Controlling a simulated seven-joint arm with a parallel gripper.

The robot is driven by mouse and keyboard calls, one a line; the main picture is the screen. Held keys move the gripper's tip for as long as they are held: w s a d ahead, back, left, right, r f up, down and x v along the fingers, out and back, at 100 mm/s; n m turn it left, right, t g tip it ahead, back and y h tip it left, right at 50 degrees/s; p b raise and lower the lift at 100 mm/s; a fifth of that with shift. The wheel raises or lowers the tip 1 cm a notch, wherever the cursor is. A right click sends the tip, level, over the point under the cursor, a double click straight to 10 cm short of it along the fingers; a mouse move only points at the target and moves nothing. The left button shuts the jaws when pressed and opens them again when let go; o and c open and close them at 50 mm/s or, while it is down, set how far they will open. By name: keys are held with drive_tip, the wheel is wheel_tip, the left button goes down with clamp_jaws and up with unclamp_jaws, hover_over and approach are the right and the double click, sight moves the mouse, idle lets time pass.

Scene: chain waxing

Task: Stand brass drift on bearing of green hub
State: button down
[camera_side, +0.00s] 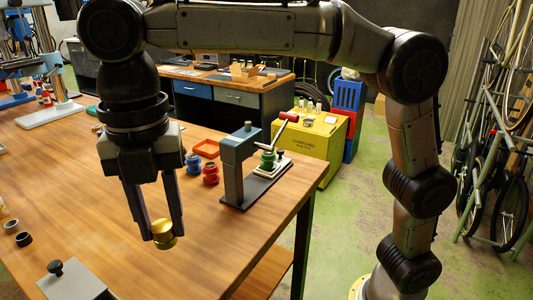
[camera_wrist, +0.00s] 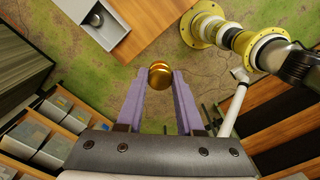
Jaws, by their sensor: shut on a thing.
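The brass drift (camera_side: 163,237) is a short, gold-coloured round piece. My gripper (camera_side: 163,228) is shut on it, pointing down, and holds it over the front part of the wooden bench. The wrist view shows the drift (camera_wrist: 160,76) between the two fingertips (camera_wrist: 160,82). The green hub (camera_side: 267,160) sits on a pale block on the base of the bench press, to the right of and behind my gripper. The hub's bearing is too small to make out. The drift is well apart from the hub.
The grey-blue press (camera_side: 234,165) with a red-handled lever stands near the bench's right edge. A red hub (camera_side: 210,174) and a blue hub (camera_side: 193,164) stand left of it, before an orange tray (camera_side: 206,148).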

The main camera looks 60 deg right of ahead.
drive_tip(key=w+d+r+m, duration=0.1)
drive_tip(key=w+d+m, duration=0.3)
drive_tip(key=w+d, duration=0.65)
drive_tip(key=m, duration=1)
hover_over(268, 151)
drive_tip(key=f, duration=0.2)
wheel_tip(268, 151, down, 14)
drive_tip(key=shift+r, duration=0.2)
drive_tip(key=shift+f, duration=0.15)
drive_tip(key=c, duration=0.5)
unclamp_jaws()
drive_tip(key=shift+c, duration=0.2)
